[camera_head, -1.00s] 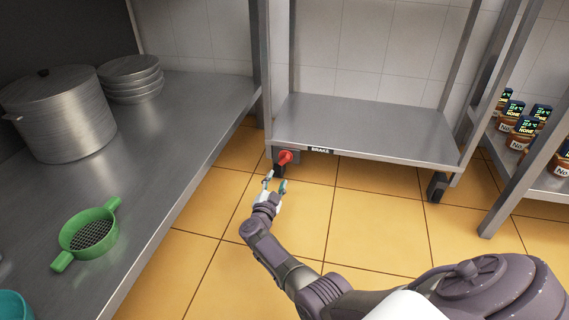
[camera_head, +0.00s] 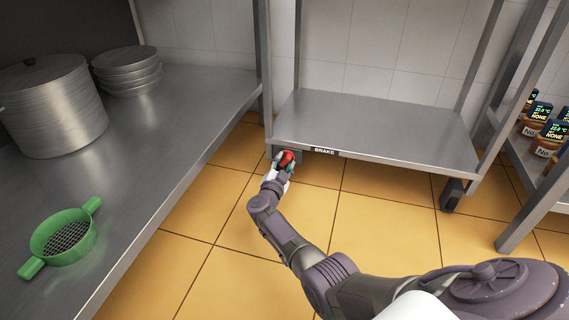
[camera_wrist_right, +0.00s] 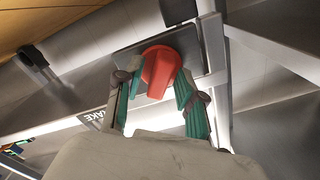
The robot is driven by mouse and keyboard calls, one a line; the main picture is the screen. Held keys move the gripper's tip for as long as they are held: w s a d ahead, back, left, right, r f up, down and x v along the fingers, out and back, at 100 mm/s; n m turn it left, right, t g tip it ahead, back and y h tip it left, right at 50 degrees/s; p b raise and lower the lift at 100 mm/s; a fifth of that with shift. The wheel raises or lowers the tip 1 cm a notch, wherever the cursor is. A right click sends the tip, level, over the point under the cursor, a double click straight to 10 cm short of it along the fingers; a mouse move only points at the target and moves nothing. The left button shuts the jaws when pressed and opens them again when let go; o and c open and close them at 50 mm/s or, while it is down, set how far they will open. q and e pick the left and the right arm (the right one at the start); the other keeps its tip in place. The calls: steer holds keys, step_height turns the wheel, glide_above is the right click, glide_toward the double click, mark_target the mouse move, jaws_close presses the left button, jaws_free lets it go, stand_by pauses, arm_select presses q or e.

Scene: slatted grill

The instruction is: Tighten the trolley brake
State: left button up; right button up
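The metal trolley (camera_head: 375,128) stands at the back, with a black "BRAKE" label (camera_head: 324,151) on its shelf edge. The red brake knob (camera_head: 287,158) is at the trolley's front left corner, below the shelf. My right gripper (camera_head: 281,167) is at the knob and partly covers it. In the right wrist view the red knob (camera_wrist_right: 160,70) lies between the two green-padded fingers of my right gripper (camera_wrist_right: 155,85). The fingers are apart on either side of it; the right finger is close to its edge, and firm contact cannot be told. My left gripper is not in view.
A steel counter (camera_head: 150,140) on the left holds a large pot (camera_head: 52,110), stacked bowls (camera_head: 128,72) and a green strainer (camera_head: 62,243). A rack with jars (camera_head: 545,140) stands at right. The tiled floor (camera_head: 385,220) before the trolley is clear.

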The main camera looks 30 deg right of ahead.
jaws_close()
steer(key=shift+m, duration=0.4)
steer(key=m, duration=0.3)
steer(key=shift+m, duration=0.4)
steer(key=m, duration=0.5)
steer(key=shift+m, duration=0.4)
steer(key=shift+o, duration=1.3)
jaws_free()
